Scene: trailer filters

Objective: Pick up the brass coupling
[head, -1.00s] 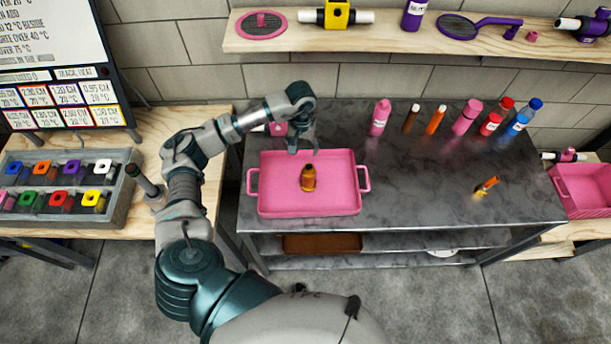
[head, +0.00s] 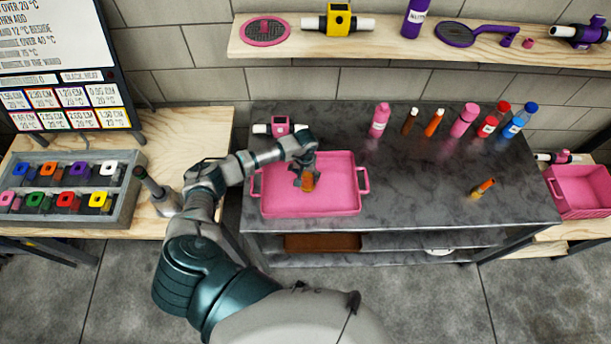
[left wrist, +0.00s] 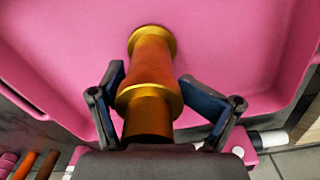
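The brass coupling (head: 308,182), with brass-yellow flanges and an orange-brown middle, stands in the pink tray (head: 341,207). In the left wrist view the coupling (left wrist: 151,70) runs up the middle between the two fingers. My left gripper (head: 307,170) is down in the tray at the coupling. In the left wrist view the left gripper (left wrist: 152,75) has one finger on each side of the coupling, with narrow gaps showing, so it looks open around it. The coupling's near end is partly hidden by the gripper body. My right gripper is not in view.
A pink valve (head: 281,126) with white pipe ends lies behind the tray. Several bottles, including a pink one (head: 379,120), stand along the back of the dark table. A small orange-and-brass piece (head: 483,188) lies at right. The table between is clear.

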